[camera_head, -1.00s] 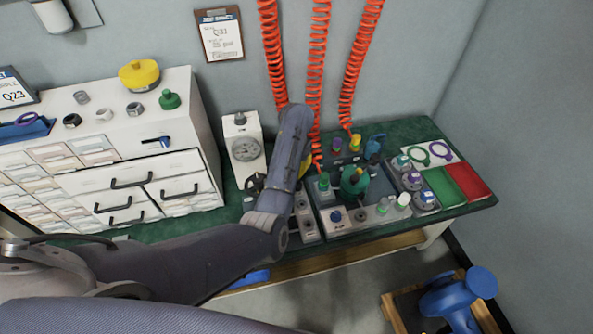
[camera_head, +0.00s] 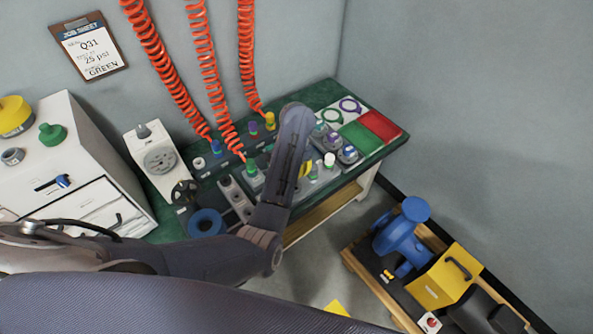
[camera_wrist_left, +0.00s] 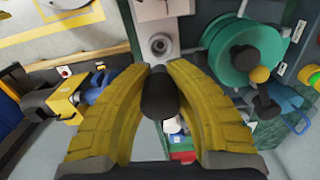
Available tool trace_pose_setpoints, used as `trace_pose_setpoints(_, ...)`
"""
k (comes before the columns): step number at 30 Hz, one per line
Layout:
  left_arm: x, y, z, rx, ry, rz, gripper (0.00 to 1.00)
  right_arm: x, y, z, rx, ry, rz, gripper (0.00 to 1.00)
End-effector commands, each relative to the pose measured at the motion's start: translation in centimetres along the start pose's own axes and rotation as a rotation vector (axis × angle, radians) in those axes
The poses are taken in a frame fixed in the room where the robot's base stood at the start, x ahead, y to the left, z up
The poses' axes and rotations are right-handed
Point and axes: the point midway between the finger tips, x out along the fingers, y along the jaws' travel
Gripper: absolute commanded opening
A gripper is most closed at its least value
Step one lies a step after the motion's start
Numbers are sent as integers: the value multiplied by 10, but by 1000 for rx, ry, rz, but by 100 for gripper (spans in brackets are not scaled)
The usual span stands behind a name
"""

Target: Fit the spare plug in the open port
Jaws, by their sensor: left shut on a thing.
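In the left wrist view my left gripper (camera_wrist_left: 161,76) has its yellow fingers closed around a dark, rounded plug (camera_wrist_left: 158,97). Beyond the plug's tip is a light block with a round grey port (camera_wrist_left: 160,45); the plug looks in line below it in the picture, but I cannot tell whether they touch. In the head view my left arm hides most of this gripper; a bit of yellow finger (camera_head: 307,168) shows beside the forearm, over the right part of the bench fixture. The held plug is hidden there. My right gripper is not in view.
A green wheel-like part (camera_wrist_left: 232,52) with a dark knob stands close right of the fingers. The head view shows a gauge box (camera_head: 157,158), a white-topped fitting (camera_head: 329,160), hanging red hoses (camera_head: 205,70), and green (camera_head: 360,136) and red (camera_head: 379,124) trays. A blue valve (camera_head: 401,238) stands at lower right.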

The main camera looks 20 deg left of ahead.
Motion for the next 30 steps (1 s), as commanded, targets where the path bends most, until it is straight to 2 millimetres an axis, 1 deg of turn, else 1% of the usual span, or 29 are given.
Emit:
trace_pose_setpoints(5, 4, 0, 2, 31, -9, -1, 0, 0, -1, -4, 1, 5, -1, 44)
trace_pose_setpoints(9, 11, -1, 2, 31, -10, -1, 0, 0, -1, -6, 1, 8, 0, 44)
trace_pose_setpoints(21, 37, -1, 2, 31, -9, 0, 0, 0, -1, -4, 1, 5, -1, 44)
trace_pose_setpoints(30, 50, 0, 1, 30, -8, 1, 0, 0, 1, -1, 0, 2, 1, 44)
